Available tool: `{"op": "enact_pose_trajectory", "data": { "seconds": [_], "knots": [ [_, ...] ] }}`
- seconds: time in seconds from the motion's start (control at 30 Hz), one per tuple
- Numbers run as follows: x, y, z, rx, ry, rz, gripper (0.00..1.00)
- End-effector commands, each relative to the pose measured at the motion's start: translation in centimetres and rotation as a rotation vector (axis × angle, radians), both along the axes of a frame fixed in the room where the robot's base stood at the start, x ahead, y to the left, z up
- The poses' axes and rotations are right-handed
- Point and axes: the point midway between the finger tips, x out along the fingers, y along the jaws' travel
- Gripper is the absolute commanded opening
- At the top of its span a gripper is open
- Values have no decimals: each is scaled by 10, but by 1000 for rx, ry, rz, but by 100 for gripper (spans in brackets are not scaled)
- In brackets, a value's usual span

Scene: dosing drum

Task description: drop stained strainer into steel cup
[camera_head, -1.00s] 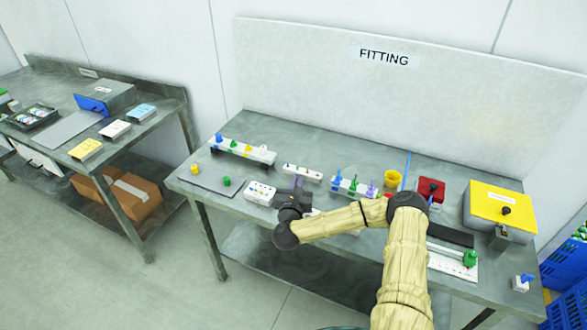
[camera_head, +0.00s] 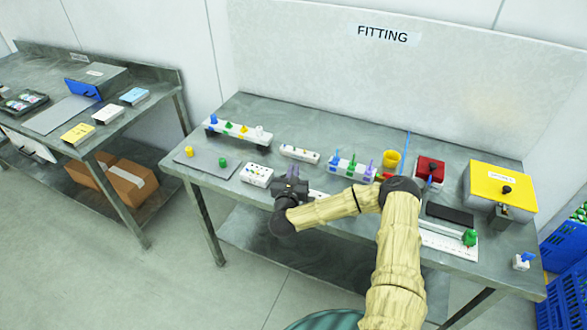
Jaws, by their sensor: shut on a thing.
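My gripper (camera_head: 291,186) is over the front middle of the table, just right of a white block with small coloured marks. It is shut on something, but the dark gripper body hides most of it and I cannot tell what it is. I cannot make out a stained strainer for certain in this view. A small grey metal container (camera_head: 508,214) stands in front of the yellow box at the right; it may be the steel cup, but its opening is not clear.
The fitting table (camera_head: 330,130) holds a white rack (camera_head: 238,133) with coloured pieces, the white block (camera_head: 256,174), a rack with blue and purple pieces (camera_head: 352,170), a yellow cup (camera_head: 392,160), a red box (camera_head: 430,172) and the yellow box (camera_head: 497,185). Blue crates (camera_head: 565,300) stand right.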

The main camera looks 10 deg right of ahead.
Motion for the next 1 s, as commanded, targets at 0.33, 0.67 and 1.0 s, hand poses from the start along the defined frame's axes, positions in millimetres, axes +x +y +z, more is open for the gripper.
{"op": "enact_pose_trajectory", "data": {
  "seconds": [0.33, 0.67, 1.0],
  "knots": [
    [0, 0, -10, 1, 0, 0, 0],
    [0, 0, -10, 1, 0, 0, 31],
    [-3, 4, -10, 1, 1, 2, 31]
  ]
}}
